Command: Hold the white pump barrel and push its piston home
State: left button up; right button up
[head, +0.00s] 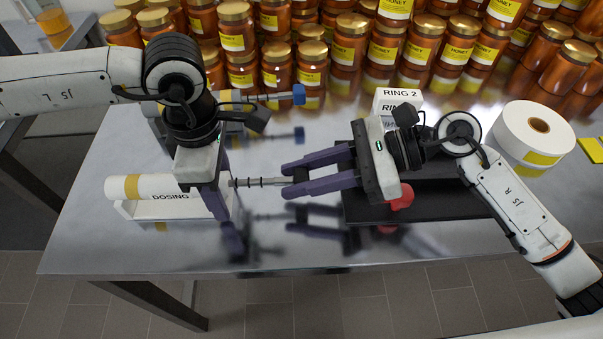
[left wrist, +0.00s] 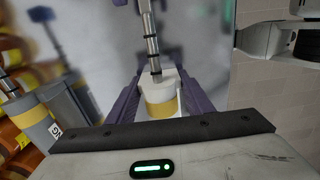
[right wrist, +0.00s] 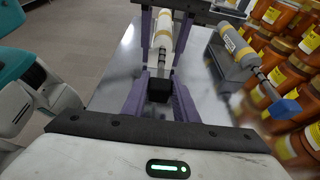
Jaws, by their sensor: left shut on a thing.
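The grey piston rod (head: 258,182) with dark rings sticks out to the right. My right gripper (head: 290,180) points left at the rod's end, its fingers apart on either side. In the right wrist view the rod's black end block (right wrist: 158,89) is between the fingers; any contact is unclear.
A black tray (head: 440,200) with a red object (head: 402,197) is under my right gripper. RING 2 boxes (head: 397,100), a white roll (head: 525,125) and honey jars (head: 350,40) stand behind. The front table strip is clear.

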grip_shut()
jog(key=a, duration=0.7)
jog(key=shift+a, duration=0.25)
pick_arm(q)
jog(key=shift+d, duration=0.15)
pick_arm(e)
jog(key=o, duration=0.8)
grip_release()
jog(key=shift+o, duration=0.3)
jog(key=shift+d, duration=0.15)
jog(key=shift+d+r, duration=0.15)
jog(key=shift+d, duration=0.2)
jog(key=v, duration=1.1)
jog(key=shift+r, duration=0.15)
